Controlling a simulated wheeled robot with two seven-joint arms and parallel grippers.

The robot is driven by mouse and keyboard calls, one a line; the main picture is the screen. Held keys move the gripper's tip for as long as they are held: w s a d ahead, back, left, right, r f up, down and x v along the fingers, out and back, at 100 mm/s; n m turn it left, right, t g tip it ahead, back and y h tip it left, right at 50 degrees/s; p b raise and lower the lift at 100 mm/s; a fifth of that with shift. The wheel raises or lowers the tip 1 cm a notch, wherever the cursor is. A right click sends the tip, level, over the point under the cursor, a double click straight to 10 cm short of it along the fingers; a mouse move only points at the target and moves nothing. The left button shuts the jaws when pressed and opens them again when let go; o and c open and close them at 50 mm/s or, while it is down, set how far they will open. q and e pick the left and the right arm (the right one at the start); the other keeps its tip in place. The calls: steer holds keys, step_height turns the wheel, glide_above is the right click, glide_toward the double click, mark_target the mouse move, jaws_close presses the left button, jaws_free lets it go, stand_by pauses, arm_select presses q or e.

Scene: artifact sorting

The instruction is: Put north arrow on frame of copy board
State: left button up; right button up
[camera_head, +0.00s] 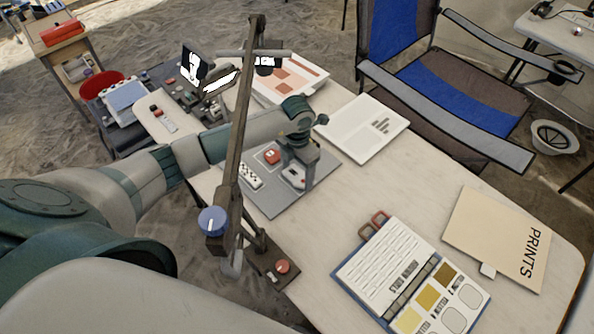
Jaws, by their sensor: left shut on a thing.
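The grey copy board (268,206) lies flat on the table. A small red piece (272,156) and a white scale bar with dark dots (250,175) lie on it. My left gripper (297,178) reaches in from the left and points down over the right part of the board. It is shut on a small pale thing with a bit of red (293,179), probably the north arrow. The fingers hide much of it. I cannot tell whether it touches the board. My right gripper is not in view.
A tall stand post (240,130) with a knob (212,221) rises in front of my left forearm. An open binder with swatches (440,262), a PRINTS folder (497,235) and a white sheet (365,128) lie on the table. Free tabletop shows right of the board.

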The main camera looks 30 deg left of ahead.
mark_target(297, 176)
arm_select(q)
steer(key=o, duration=1)
steer(key=shift+f, duration=0.1)
steer(key=shift+o, duration=0.2)
steer(key=shift+r, duration=0.5)
step_height(297, 176, up, 6)
steer(key=shift+f+b, duration=0.25)
steer(key=shift+b, duration=0.7)
steer(key=shift+r, duration=0.7)
